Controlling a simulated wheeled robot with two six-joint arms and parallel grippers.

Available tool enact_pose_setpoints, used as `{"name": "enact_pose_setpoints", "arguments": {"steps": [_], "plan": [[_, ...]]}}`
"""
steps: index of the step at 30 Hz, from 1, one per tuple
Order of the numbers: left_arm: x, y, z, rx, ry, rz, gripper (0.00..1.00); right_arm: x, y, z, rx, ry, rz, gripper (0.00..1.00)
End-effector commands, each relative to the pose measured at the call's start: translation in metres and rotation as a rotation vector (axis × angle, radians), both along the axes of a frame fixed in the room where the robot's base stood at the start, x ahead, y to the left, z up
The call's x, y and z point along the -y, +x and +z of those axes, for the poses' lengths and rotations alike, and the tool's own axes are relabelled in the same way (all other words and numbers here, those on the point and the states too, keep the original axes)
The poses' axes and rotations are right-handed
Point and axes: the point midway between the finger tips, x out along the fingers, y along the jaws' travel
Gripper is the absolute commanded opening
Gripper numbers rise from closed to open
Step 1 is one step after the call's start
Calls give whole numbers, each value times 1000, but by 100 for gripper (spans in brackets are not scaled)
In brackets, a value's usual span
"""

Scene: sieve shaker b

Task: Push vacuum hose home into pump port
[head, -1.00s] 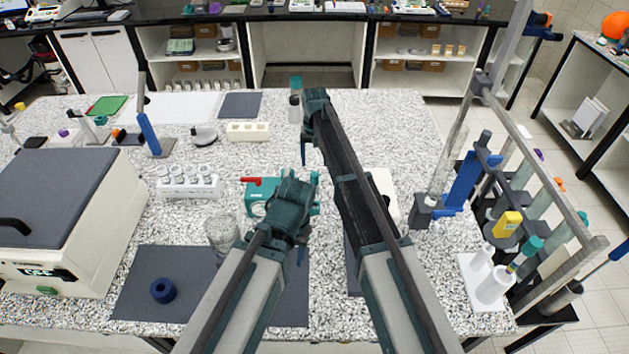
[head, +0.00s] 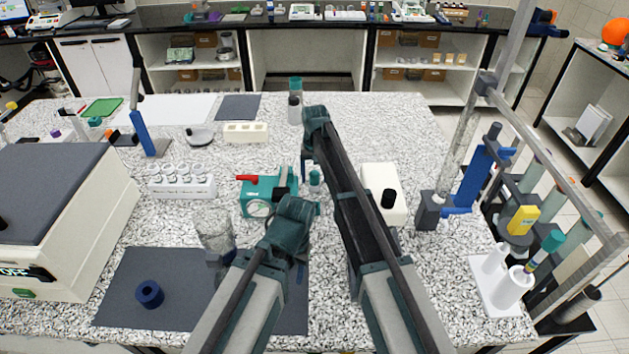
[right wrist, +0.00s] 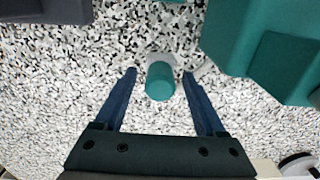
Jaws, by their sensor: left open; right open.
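The pump (head: 257,194) is a teal box with a red lever and a round gauge, in the middle of the table. A teal-capped cylinder (head: 315,180) stands at its right side. In the right wrist view this cylinder (right wrist: 160,82) lies between the two blue fingers of my right gripper (right wrist: 158,72), clear of both. A pale piece beside it reaches toward the teal body at right; I cannot tell if this is the hose or how it sits in the port. My right gripper (head: 308,160) is open above. My left gripper (head: 298,262) is open and empty, in front of the pump.
A blue ring (head: 149,294) lies on a dark mat (head: 190,315). A blue clamp stand (head: 472,180) is at right.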

Motion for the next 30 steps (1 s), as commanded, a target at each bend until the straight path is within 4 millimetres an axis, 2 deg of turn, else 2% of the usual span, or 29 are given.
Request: {"name": "enact_pose_setpoints", "arguments": {"steps": [24, 26, 30], "plan": [[0, 0, 0, 0, 0, 0, 50, 0, 0, 0, 0, 0, 0, 72], [0, 0, 0, 0, 0, 0, 50, 0, 0, 0, 0, 0, 0, 64], [0, 0, 0, 0, 0, 0, 50, 0, 0, 0, 0, 0, 0, 38]]}}
